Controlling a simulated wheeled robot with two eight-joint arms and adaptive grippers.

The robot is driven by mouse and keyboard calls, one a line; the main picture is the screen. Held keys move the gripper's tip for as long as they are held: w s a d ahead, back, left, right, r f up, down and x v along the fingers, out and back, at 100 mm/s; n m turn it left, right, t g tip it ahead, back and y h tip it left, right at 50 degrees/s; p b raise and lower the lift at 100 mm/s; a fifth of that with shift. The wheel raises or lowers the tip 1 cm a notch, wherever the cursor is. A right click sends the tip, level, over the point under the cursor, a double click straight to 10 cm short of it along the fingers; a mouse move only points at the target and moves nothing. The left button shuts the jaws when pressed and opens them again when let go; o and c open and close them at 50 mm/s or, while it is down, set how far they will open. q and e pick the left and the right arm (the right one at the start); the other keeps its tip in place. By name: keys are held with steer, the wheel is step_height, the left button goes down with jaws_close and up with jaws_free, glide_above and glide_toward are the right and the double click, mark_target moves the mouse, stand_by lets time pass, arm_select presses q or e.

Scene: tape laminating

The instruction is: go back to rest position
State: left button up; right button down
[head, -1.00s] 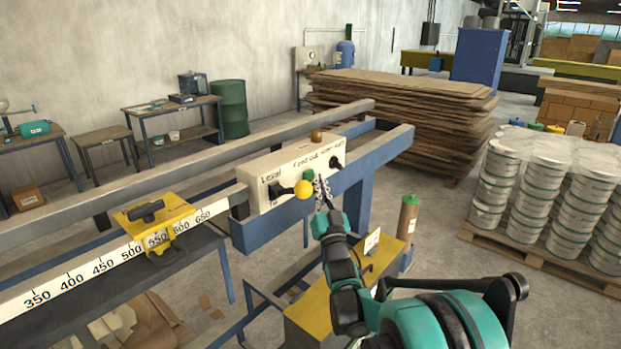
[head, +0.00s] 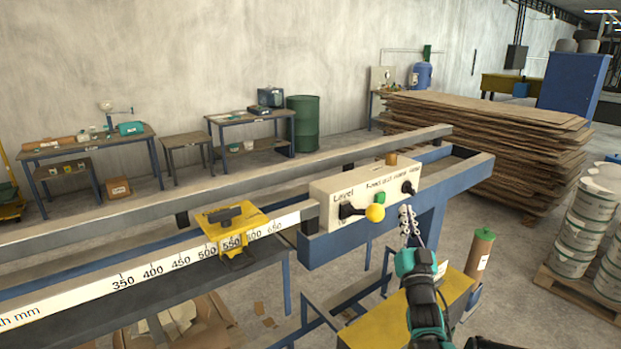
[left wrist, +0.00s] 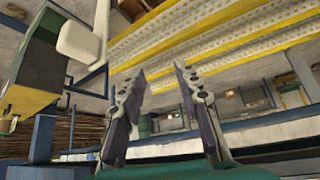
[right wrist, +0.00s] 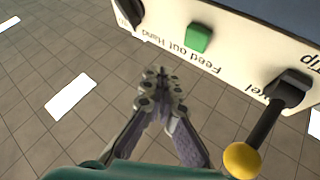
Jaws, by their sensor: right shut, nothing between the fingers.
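My right gripper (head: 407,214) is in front of the white control box (head: 330,207), just right of its green button (head: 380,197) in the head view. Its fingers are together and empty; they also show in the right wrist view (right wrist: 160,74), apart from the box face. The green button also shows in that view (right wrist: 198,37), with the black lever and its yellow ball (right wrist: 242,160) at the right. My left gripper (left wrist: 158,72) shows only in the left wrist view. Its two fingers are spread apart with nothing between them.
A rail with a ruler and a yellow stop (head: 230,228) runs left from the box. A yellow-topped stand (head: 375,325) and a brown cylinder (head: 480,250) are by my right arm. Stacked boards (head: 480,135) and buckets (head: 575,235) stand to the right.

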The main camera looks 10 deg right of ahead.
steer(key=s+a+f+n+g+y, duration=0.5)
steer(key=s+a+f+g, duration=1)
steer(key=s+a+f, duration=0.7)
steer(key=s+f+y, duration=0.1)
steer(key=s+f, duration=0.1)
steer(key=s, duration=0.1)
steer(key=shift+s+n+g, duration=0.3)
steer(key=shift+g, duration=0.1)
stand_by(1.2)
